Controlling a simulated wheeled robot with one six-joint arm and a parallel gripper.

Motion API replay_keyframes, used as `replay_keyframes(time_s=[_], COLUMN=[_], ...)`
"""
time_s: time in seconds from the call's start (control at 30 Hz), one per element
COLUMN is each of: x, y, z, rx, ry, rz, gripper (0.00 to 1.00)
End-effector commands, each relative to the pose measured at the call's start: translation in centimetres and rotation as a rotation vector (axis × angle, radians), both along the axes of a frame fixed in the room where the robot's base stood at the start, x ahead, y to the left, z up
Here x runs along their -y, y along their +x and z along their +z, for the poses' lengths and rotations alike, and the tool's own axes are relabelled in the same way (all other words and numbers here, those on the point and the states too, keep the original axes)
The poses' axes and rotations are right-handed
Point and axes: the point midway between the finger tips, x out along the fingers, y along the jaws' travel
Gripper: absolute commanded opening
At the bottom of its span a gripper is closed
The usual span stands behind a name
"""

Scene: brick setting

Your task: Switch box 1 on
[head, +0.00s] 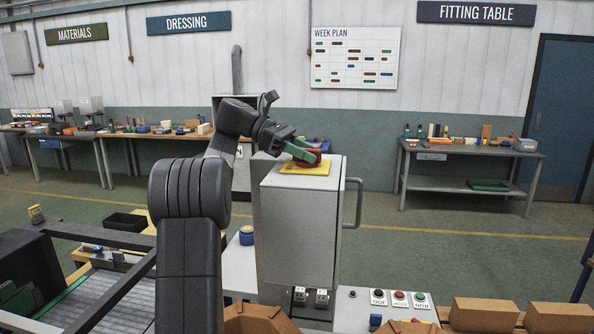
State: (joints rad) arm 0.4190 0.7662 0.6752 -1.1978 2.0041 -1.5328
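A grey metal box (298,230) stands in the middle of the head view, with a bar handle (352,203) on its right side. No number can be read on it. On its top is a yellow plate (292,170) with a red switch handle (318,160). My gripper (303,152) reaches in from the left and is at the red handle, with a green piece showing at its end. The gripper partly hides the handle. I cannot tell whether the fingers are closed on it or only beside it, nor which way the switch is set.
A panel at the front carries black (378,294), red (399,295) and green (419,296) push buttons. Brown bricks (485,314) lie at lower right. A conveyor (110,300) is at lower left. A fitting table (470,150) stands behind, with clear floor before it.

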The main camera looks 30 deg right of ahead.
Motion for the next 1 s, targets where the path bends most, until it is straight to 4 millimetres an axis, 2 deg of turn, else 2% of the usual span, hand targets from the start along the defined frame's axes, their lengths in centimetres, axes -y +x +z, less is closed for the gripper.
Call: replay_keyframes(time_s=[0.27,1.0], x=[-0.12,-0.06], y=[-0.12,-0.16], z=[0.09,0.03], rx=[0.000,0.000], ry=[0.001,0.001], rz=[0.116,0.729], gripper=[0.38,0.38])
